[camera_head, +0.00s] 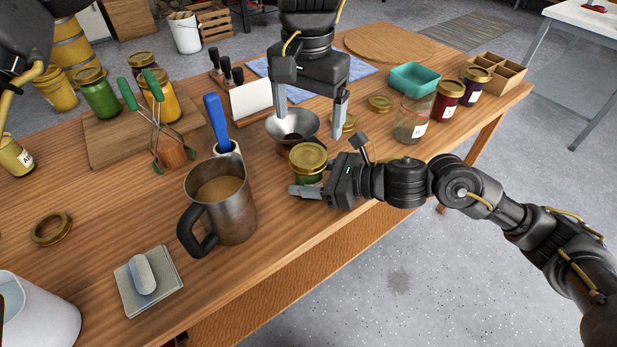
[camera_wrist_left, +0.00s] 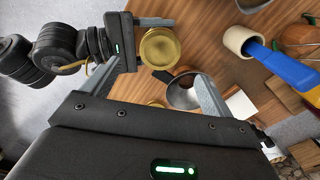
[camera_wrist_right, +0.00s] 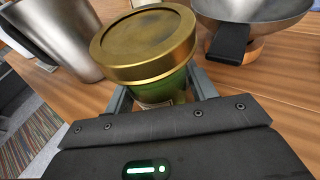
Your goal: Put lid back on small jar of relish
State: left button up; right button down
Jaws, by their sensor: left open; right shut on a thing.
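A small green relish jar (camera_head: 306,173) stands on the table near its front edge. My right gripper (camera_head: 322,172) is shut around its glass from the right. A gold lid (camera_head: 308,156) sits on top of the jar; in the right wrist view the lid (camera_wrist_right: 145,45) covers the mouth. I cannot tell whether it is screwed tight. My left gripper (camera_head: 309,124) is open and empty, pointing down above and behind the jar. In the left wrist view the lid (camera_wrist_left: 160,48) shows just ahead of its fingers, not between them.
A metal funnel (camera_head: 292,125) stands close behind the jar, and a steel pitcher (camera_head: 222,200) to its left. The table's front edge is close.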

aim_at(308, 155)
dwell(0.3)
pick_arm(q)
jog(key=shift+f, duration=4.05)
jog(key=shift+c, duration=0.3)
